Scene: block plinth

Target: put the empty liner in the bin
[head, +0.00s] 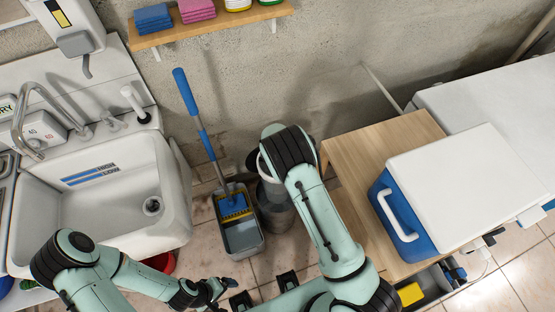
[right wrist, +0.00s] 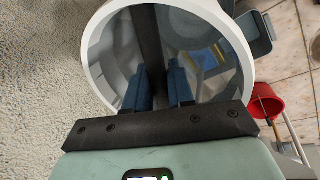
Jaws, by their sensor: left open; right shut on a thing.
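The liner (head: 264,168) is a pale, white-rimmed round vessel, largely hidden under my right forearm in the head view. In the right wrist view its white rim (right wrist: 96,75) surrounds a grey see-through inside with a dark bar across it. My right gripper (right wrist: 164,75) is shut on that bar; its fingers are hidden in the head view. A dark grey see-through cylinder, seemingly the bin (head: 276,216), stands on the floor just below the liner; I cannot tell whether they touch. My left gripper (head: 220,288) is open and empty, low at the bottom centre.
A mop bucket (head: 242,238) with a blue-handled mop (head: 188,95) stands just left of the bin. A sink (head: 95,190) is at left. A wooden table (head: 365,150) with a blue-and-white cooler (head: 455,195) is at right. A red bucket (right wrist: 265,100) shows in the right wrist view.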

